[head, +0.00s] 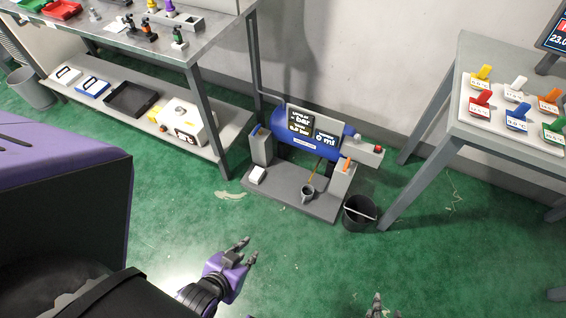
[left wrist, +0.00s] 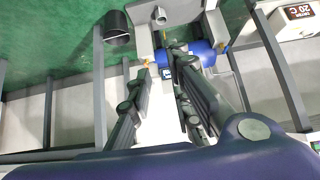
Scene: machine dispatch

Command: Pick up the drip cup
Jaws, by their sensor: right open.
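The drip cup (head: 307,192) is a small grey cup standing on the grey base plate of the blue-tank machine (head: 318,146), below a thin brownish spout. In the left wrist view the drip cup (left wrist: 160,15) shows small near the top, beyond the fingers. My left gripper (head: 246,251) is open and empty over the green floor, in front of the machine and apart from the cup. Its open fingers also show in the left wrist view (left wrist: 160,70). My right gripper (head: 381,307) is partly cut off at the bottom edge of the head view, open and empty.
A black bucket (head: 360,213) stands right of the machine's base. A shelved workbench (head: 197,50) with bottles and trays is at left, a table (head: 462,131) with coloured tags at right.

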